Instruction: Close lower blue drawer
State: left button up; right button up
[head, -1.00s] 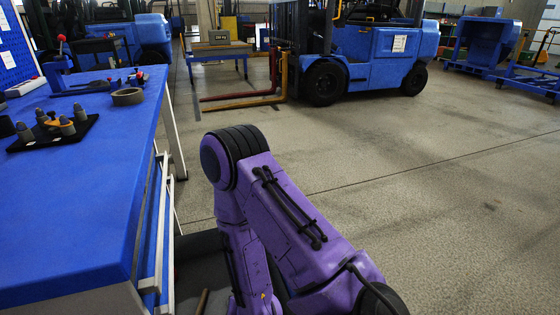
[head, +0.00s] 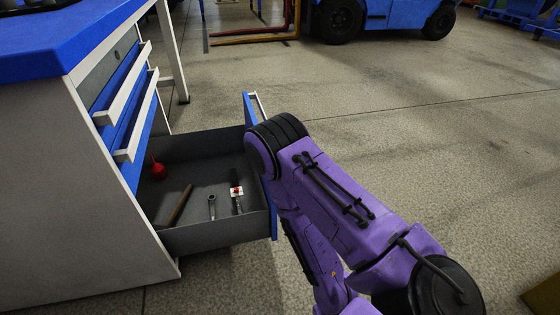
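The lower blue drawer (head: 275,207) is pulled far out of the grey cabinet under the blue workbench. Its dark tray (head: 210,236) sticks out to the right, just above the floor. Its blue front faces right, with part of a white handle (head: 259,106) showing at the far end. A purple arm of mine stands against the near side of the front in the picture and hides part of it. I cannot tell whether it touches the drawer. Neither gripper shows in the head view.
The open tray holds a red oil can (head: 158,170), a hammer (head: 180,205), a wrench (head: 211,207) and another tool (head: 236,195). Two upper drawers with white handles (head: 137,118) are shut. Open concrete floor lies to the right; a blue forklift (head: 385,18) stands at the back.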

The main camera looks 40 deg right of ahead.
aim_at(204, 160)
jog(key=k, duration=1.05)
jog(key=z, duration=1.35)
jog(key=i, duration=1.7)
jog(key=u, duration=0.95)
